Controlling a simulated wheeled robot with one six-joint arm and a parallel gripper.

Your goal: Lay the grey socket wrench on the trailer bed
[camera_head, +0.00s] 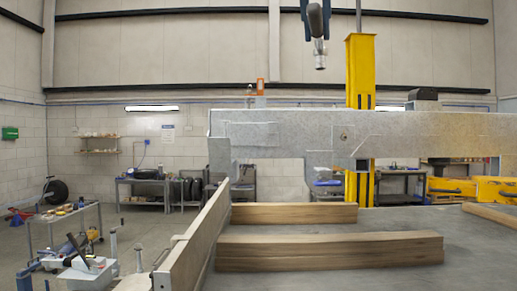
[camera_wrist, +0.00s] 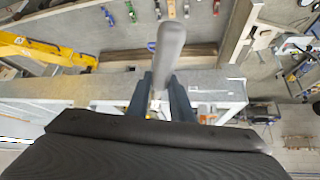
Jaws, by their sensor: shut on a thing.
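My gripper (camera_wrist: 162,90) is shut on the grey socket wrench (camera_wrist: 169,48), whose smooth rounded grey end points away from the wrist between the two dark fingers. In the head view the wrench (camera_head: 320,56) hangs down at the top centre, its metal end lowest, high above the trailer. The upper part of my gripper is cut off by the top edge there. The trailer bed (camera_head: 390,213) is a flat grey surface at the lower right. The held wrench is well clear of it.
A galvanised beam (camera_head: 400,135) crosses above the bed's far side, before a yellow post (camera_head: 361,75). Bare bed shows right of the timbers. A tool cart (camera_head: 65,215) stands left.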

